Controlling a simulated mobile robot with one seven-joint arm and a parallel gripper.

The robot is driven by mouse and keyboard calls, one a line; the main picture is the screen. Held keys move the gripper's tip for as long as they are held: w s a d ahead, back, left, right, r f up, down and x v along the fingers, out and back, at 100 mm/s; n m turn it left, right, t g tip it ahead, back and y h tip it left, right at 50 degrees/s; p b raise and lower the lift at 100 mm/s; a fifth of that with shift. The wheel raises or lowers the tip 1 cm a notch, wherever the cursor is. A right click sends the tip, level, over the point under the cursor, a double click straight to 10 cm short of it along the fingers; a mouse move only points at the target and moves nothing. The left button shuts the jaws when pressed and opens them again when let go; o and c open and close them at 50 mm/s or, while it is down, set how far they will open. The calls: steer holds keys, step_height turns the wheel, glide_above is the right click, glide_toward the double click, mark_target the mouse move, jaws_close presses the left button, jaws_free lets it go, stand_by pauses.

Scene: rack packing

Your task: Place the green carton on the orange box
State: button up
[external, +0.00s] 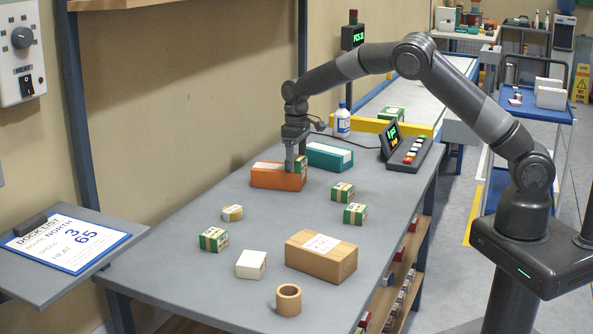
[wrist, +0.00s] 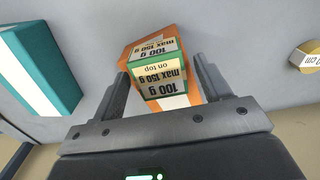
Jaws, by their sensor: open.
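The orange box (external: 268,178) lies at the back of the grey table. A green carton (external: 302,164) with a tan band and printed labels appears to rest on the box's right end. My gripper (external: 295,168) is over that end, pointing down. In the wrist view my gripper (wrist: 160,80) is open, with a finger on each side of the green carton (wrist: 158,72). Orange of the box (wrist: 183,102) shows around the carton. The contact under the carton is hidden.
A teal box (external: 328,157) stands just behind the orange box. A button console (external: 415,153) is at right.

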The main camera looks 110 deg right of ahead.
mark_target(296, 157)
step_height(296, 157, up, 11)
steer(key=s+a+r+n+t, duration=0.1)
steer(key=a+r, duration=0.4)
steer(key=a, duration=0.5)
steer(key=a+r+n+t, duration=0.1)
steer(key=a+r, duration=0.4)
steer(key=a, duration=0.5)
steer(key=s+a+r+n+t, duration=0.15)
steer(key=a+r, duration=0.35)
steer(key=a, duration=0.5)
steer(key=s+a+f+n+t, duration=0.1)
steer(key=s+a+f+n, duration=0.1)
steer(key=s+a, duration=0.7)
steer(key=s+a+f+n+t, duration=0.1)
steer(key=s+a+f+n, duration=0.1)
steer(key=s+a, duration=0.7)
steer(key=a+n, duration=0.1)
steer(key=a, duration=0.4)
steer(key=shift+s+f, duration=0.25)
steer(key=shift+s, duration=0.1)
